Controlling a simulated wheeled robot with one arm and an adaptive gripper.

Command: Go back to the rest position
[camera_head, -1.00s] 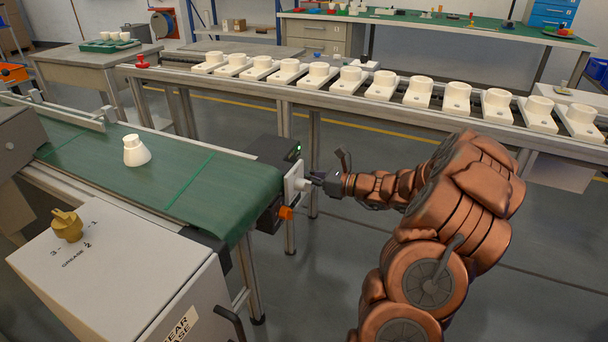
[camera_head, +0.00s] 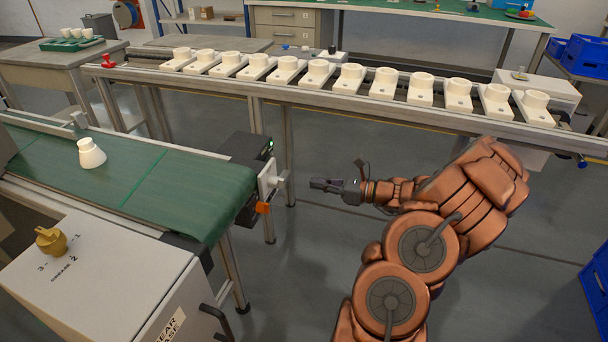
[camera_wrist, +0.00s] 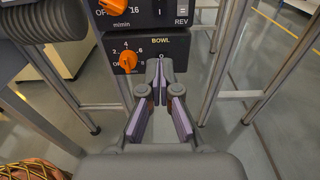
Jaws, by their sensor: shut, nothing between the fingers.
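My gripper (camera_head: 314,184) is in the head view, held out in the open floor space to the right of the green conveyor's end. It is shut and empty, and its fingers point left toward the conveyor's control box (camera_head: 247,160). A clear gap lies between the fingertips and the box. In the wrist view my gripper (camera_wrist: 161,68) shows its fingertips together, below a panel marked BOWL (camera_wrist: 150,45) with an orange knob (camera_wrist: 128,61). A second orange knob (camera_wrist: 115,6) is above it.
The green conveyor (camera_head: 140,180) carries a white bulb-like piece (camera_head: 91,153). Behind my arm a long rail table (camera_head: 300,95) holds several white sockets (camera_head: 350,76). A grey cabinet (camera_head: 110,290) with a brass knob (camera_head: 50,241) stands front left. Blue crates (camera_head: 598,290) are at right.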

